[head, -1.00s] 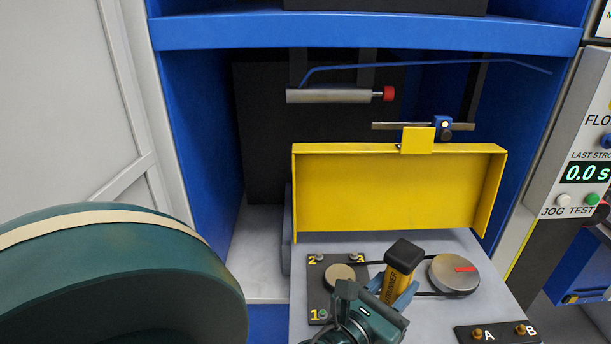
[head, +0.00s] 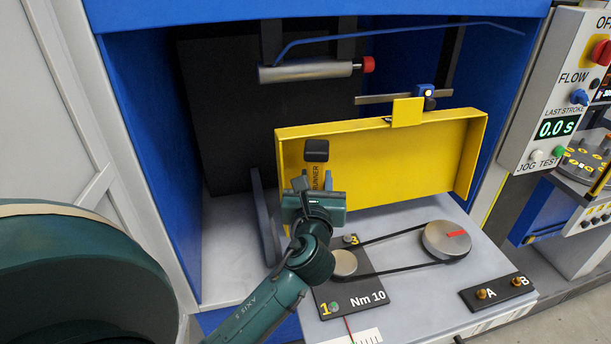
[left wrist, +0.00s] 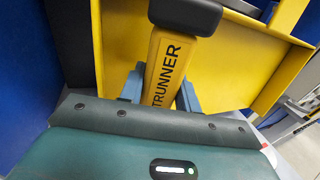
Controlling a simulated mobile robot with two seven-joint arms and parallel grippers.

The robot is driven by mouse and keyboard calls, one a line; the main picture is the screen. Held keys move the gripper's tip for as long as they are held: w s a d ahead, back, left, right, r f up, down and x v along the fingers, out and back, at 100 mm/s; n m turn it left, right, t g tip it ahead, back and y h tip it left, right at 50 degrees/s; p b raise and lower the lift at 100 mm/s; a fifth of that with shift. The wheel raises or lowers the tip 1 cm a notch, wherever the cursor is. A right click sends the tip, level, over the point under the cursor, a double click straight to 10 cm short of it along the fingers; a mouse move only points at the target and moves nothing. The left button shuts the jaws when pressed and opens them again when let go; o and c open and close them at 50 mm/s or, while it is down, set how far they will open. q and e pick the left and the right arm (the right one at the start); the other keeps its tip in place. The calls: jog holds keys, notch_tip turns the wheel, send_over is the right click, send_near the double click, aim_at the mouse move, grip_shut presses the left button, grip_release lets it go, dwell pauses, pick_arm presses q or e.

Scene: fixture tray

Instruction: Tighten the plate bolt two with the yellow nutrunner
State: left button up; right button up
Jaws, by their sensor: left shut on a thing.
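The yellow nutrunner (head: 317,176), with a black cap on top, is held upright in my left gripper (head: 314,184). In the left wrist view the nutrunner (left wrist: 167,72) stands between the two blue-grey fingers, which are shut on it. The dark plate (head: 372,284) is marked "Nm 10". Its bolt 1 (head: 334,307) and bolt 3 (head: 349,240) show. Bolt two is hidden behind my left wrist and arm, as is the lower end of the nutrunner. I cannot tell whether it touches a bolt. My right gripper is not in view.
A yellow guard panel (head: 405,165) stands right behind the nutrunner. A belt runs from a small pulley (head: 343,263) to a larger pulley (head: 441,240) with a red mark. A dark block (head: 497,291) with bolts A and B sits at right. A blue cabinet wall (head: 150,170) stands at left.

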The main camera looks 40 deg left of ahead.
pick_arm(q)
jog(key=shift+a+r, duration=0.15)
jog(key=shift+a, duration=0.05)
dwell(0.3)
jog(key=shift+f+b, duration=0.5)
jog(key=shift+f, duration=0.35)
jog(key=shift+f+b, duration=0.35)
jog(key=shift+f, duration=0.25)
jog(key=shift+f+b, duration=0.55)
jog(key=shift+f, duration=0.4)
jog(key=shift+f+b, duration=0.4)
jog(key=shift+f, duration=0.5)
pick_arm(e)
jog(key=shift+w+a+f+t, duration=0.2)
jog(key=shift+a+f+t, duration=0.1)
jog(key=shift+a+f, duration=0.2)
pick_arm(q)
jog(key=shift+w+a+p, duration=0.1)
jog(key=shift+p, duration=0.25)
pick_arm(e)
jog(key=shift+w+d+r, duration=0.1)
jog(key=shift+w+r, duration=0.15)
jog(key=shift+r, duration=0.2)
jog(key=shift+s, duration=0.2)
